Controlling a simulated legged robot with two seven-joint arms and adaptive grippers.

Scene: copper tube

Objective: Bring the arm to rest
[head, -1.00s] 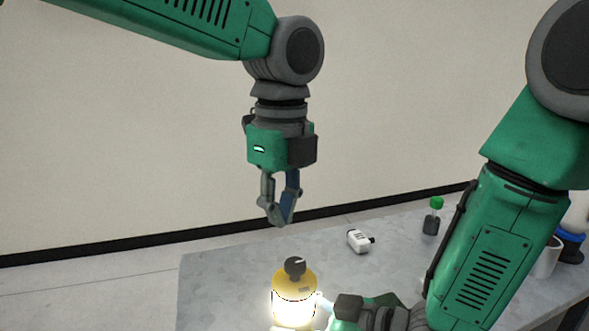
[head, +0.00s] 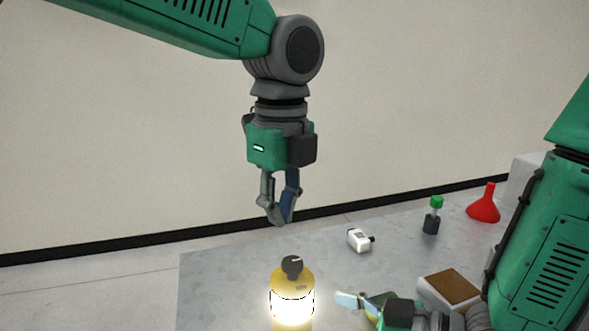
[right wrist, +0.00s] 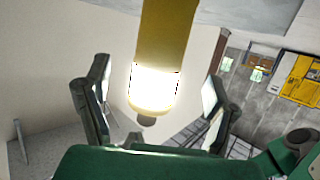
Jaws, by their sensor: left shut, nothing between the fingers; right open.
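The yellow lantern (head: 292,283), with a glowing band and dark top knob, stands upright on the grey table. My right gripper (head: 352,300) is to its right with a small gap, partly cut off by the bottom of the head view. In the right wrist view, the fingers of my right gripper (right wrist: 157,90) are spread wide. The lantern (right wrist: 165,45) appears inverted between them there, not gripped. My left gripper (head: 282,220) hangs above the table's far left part, fingertips together and empty.
On the table (head: 225,270) are a white bottle (head: 358,240), a green-capped dark bottle (head: 432,217), a red funnel (head: 484,206) and a brown-topped box (head: 452,284) beside my right arm. A pale block (head: 522,175) stands at the far right. The table's left part is clear.

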